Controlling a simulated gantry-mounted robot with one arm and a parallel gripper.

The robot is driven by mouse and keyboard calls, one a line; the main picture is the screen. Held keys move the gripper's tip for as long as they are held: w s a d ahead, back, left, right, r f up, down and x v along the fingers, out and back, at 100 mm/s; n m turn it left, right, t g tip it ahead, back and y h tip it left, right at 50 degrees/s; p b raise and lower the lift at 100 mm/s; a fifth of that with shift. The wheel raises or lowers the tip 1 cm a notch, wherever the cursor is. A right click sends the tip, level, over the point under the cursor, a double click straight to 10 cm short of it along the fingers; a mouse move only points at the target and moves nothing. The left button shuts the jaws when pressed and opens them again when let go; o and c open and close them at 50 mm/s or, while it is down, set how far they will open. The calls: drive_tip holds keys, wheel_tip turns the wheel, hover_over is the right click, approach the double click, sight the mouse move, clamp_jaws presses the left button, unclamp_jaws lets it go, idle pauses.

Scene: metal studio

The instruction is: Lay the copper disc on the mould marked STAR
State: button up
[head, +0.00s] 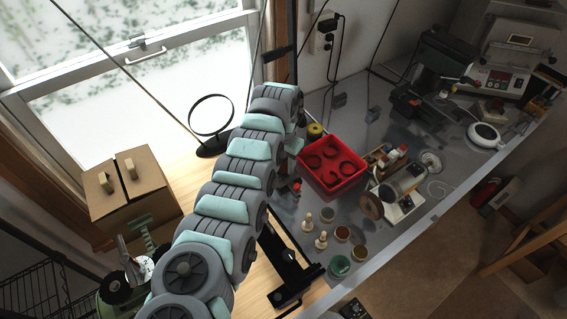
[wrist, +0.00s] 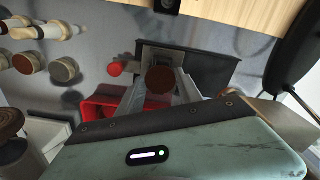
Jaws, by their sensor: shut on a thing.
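In the wrist view my gripper (wrist: 160,92) has its two pale fingers on either side of a dark reddish-brown disc (wrist: 160,80), which looks like the copper disc and is held between them. A flat dark plate (wrist: 215,72) with a grey metal piece and a red knob (wrist: 115,68) lies beyond the fingertips. I cannot tell the height of the disc above it. In the head view my own arm hides the gripper and the disc. No mould with a readable STAR mark shows in either view.
A red tray (head: 334,190) with dark ring-like pieces stands on the grey bench; it also shows in the wrist view (wrist: 92,112). Small round pots (head: 342,234) and wooden pegs (head: 321,240) stand in front. A cardboard box (head: 130,190) is left.

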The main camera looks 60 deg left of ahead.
drive_tip(key=shift+f, duration=0.3)
drive_tip(key=o, duration=1.4)
